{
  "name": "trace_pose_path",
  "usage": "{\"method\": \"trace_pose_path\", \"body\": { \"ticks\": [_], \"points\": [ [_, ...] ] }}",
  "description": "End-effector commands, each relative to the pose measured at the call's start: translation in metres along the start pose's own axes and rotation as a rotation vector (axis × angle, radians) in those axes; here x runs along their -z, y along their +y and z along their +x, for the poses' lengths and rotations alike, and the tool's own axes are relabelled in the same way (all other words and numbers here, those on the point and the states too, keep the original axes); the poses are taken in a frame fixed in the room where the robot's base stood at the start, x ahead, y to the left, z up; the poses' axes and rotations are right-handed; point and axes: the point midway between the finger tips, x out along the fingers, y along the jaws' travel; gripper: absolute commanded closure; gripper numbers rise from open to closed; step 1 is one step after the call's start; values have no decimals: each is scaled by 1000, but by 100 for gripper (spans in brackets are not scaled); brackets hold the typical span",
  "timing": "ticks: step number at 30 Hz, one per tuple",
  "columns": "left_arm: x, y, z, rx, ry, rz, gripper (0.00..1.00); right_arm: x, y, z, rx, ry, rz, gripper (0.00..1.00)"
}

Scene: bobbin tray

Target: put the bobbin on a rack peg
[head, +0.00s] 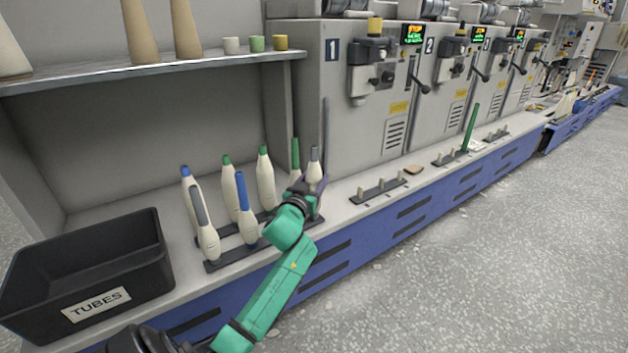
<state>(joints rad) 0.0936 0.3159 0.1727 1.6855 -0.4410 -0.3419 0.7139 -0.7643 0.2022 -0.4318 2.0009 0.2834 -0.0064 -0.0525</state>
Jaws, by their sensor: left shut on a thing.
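My left gripper (312,186) reaches in on the teal arm. It is shut on a cream bobbin with a grey tip (314,168), which stands upright at the right end of the bobbin tray. The gripper hides the bobbin's lower part, so I cannot tell whether it touches the tray. The dark tray (232,254) holds several upright bobbins with blue, green and grey tips, such as a blue-tipped bobbin (248,222). A dark rack with short pegs (380,190) lies on the ledge to the right, its pegs bare. My right gripper is out of view.
A black bin labelled TUBES (95,300) stands at the left. A shelf (150,68) with cones and cups hangs above the tray. Grey machines (340,120) back the ledge. A green tube (470,128) stands on another peg rack (450,159) farther right.

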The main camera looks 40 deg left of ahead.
Motion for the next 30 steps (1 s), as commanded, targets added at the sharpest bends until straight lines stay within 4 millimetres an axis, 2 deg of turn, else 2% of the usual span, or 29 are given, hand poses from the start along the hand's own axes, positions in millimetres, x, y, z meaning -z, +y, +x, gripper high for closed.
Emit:
{"method": "trace_pose_path", "body": {
  "ticks": [30],
  "points": [
    [0, 0, 0, 0, 1, -1, 100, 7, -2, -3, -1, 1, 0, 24]
  ]
}}
